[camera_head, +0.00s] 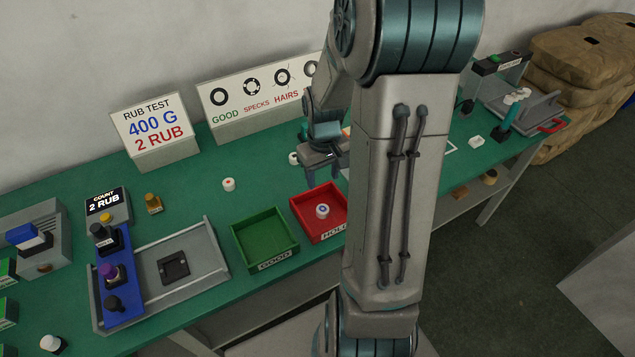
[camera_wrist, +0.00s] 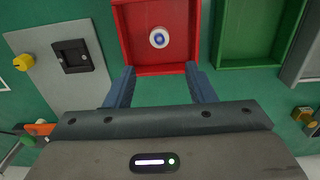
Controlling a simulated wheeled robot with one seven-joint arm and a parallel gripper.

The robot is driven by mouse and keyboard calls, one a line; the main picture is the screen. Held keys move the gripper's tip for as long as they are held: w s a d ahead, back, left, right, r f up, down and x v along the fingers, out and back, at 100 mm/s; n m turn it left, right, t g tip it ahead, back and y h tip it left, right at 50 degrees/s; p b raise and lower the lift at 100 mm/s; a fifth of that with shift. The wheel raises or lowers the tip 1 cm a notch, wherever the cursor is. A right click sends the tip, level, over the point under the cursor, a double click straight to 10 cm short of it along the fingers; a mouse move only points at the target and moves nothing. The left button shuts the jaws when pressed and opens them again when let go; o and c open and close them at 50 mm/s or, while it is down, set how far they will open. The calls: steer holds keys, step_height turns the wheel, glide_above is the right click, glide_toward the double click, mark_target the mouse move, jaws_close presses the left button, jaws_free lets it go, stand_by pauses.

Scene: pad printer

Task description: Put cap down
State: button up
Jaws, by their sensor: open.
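A white cap (camera_head: 322,211) with a dark ring mark on top sits inside the red HOLD tray (camera_head: 304,213). In the wrist view the cap (camera_wrist: 159,38) shows a blue ring and rests on the floor of the red tray (camera_wrist: 121,40), clear of its walls. My gripper (camera_wrist: 160,72) is open, with nothing between its fingers. The fingertips point toward the tray's near edge in that view, apart from the cap. In the head view my gripper (camera_head: 325,158) is above the table behind the red tray, partly hidden by my arm.
The green GOOD tray (camera_head: 265,244) beside the red one is empty. Another white cap (camera_head: 228,184) stands on the bare green table, and one more (camera_head: 293,158) is near my gripper. A grey fixture (camera_head: 205,265) with a dark square pad lies left of the green tray.

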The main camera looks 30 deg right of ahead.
steer(key=s+a+r+t, duration=0.3)
steer(key=s+a+r, duration=0.8)
steer(key=r, duration=0.5)
steer(key=shift+s+a+t, duration=0.3)
steer(key=shift+s+a, duration=0.1)
steer(key=shift+s, duration=0.5)
